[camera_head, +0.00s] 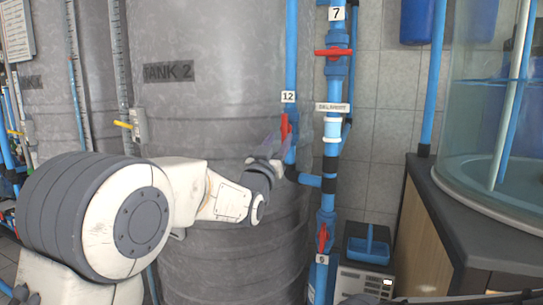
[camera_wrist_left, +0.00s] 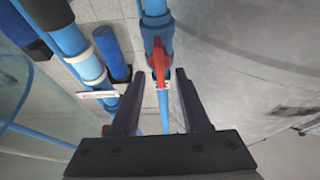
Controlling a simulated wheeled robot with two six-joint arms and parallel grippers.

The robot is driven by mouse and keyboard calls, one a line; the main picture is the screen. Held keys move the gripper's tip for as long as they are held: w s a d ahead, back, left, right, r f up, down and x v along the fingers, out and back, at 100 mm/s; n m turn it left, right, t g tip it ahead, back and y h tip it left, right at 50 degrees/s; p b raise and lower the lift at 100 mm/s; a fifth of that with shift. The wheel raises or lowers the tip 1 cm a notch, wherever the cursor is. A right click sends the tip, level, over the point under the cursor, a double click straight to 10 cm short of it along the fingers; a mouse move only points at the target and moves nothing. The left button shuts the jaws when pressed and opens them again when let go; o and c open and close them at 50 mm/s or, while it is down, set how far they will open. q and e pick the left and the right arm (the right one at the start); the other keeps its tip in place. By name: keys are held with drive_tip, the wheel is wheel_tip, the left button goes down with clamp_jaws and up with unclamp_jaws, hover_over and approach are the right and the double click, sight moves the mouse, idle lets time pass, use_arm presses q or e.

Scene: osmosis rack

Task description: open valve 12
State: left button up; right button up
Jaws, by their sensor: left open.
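Valve 12 has a red handle (camera_head: 284,127) on a thin blue pipe (camera_head: 291,50), just below the white label "12" (camera_head: 288,97) in the head view. The handle looks upright, in line with the pipe. My left gripper (camera_head: 275,148) is at the handle. In the left wrist view the red handle (camera_wrist_left: 158,62) shows between and just beyond the open fingers of my left gripper (camera_wrist_left: 157,85). I cannot tell whether a finger touches it. My right gripper is not in view.
Grey tank 2 (camera_head: 215,110) stands close behind my left arm. To the right runs a thicker blue pipe with a red valve (camera_head: 333,52) under label 7 and a lower red valve (camera_head: 323,238). A glass tank (camera_head: 490,140) stands on a dark counter (camera_head: 480,220) at right.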

use_arm(q)
drive_tip(key=b+v, duration=0.1)
drive_tip(key=v, duration=0.6)
drive_tip(key=shift+s, duration=0.2)
drive_tip(key=shift+a+f, duration=0.1)
drive_tip(key=shift+f, duration=0.05)
drive_tip(key=s+d+f+m+g+y, duration=0.1)
drive_tip(key=s+d+f+g, duration=0.2)
drive_tip(key=s+f+g, duration=0.45)
drive_tip(key=s+d+f+m+g, duration=0.1)
drive_tip(key=s+d+f+g, duration=0.25)
drive_tip(key=f, duration=0.65)
drive_tip(key=s+a+f+g+y, duration=0.25)
drive_tip(key=s+f+g, duration=0.5)
drive_tip(key=s, duration=0.75)
drive_tip(key=s+a+f+m+g+y, duration=0.1)
drive_tip(key=s+a+f+g, duration=0.15)
drive_tip(key=s, duration=0.45)
drive_tip(key=s+a+f+m+g+y, duration=0.1)
drive_tip(key=s+a+f, duration=0.15)
drive_tip(key=s, duration=0.35)
wheel_tip(320, 180, up, 21)
drive_tip(key=p, duration=2)
drive_tip(key=shift+a+f, duration=0.2)
drive_tip(key=shift+a, duration=0.05)
drive_tip(key=shift+w, duration=0.15)
